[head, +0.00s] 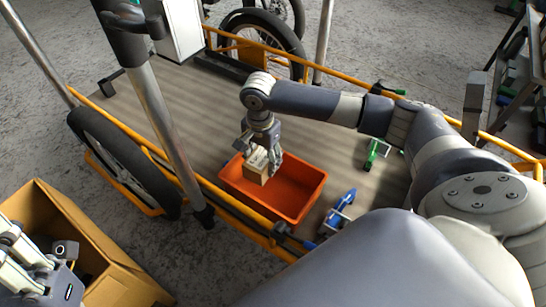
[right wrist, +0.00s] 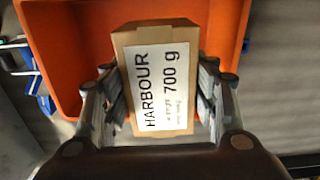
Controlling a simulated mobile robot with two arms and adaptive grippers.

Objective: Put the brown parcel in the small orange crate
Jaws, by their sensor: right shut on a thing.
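The brown parcel (head: 257,170) is a small carton with a white label. In the right wrist view the parcel (right wrist: 162,80) reads HARBOUR 700 g. My right gripper (head: 263,157) is shut on it, one finger on each side. The orange crate (head: 297,188) stands on the cargo bike's wooden deck, and the parcel is over its left back part. The crate (right wrist: 62,60) also shows behind the parcel in the right wrist view. I cannot tell whether the parcel touches its floor. My left gripper (head: 62,270) is partly visible at the lower left, near a cardboard box; its jaws are unclear.
An open cardboard box (head: 120,283) stands at the lower left. A blue tool (head: 337,213) and a green-handled tool (head: 375,152) lie on the deck right of the crate. Orange rails and a grey post (head: 165,125) border the deck. The deck behind the crate is clear.

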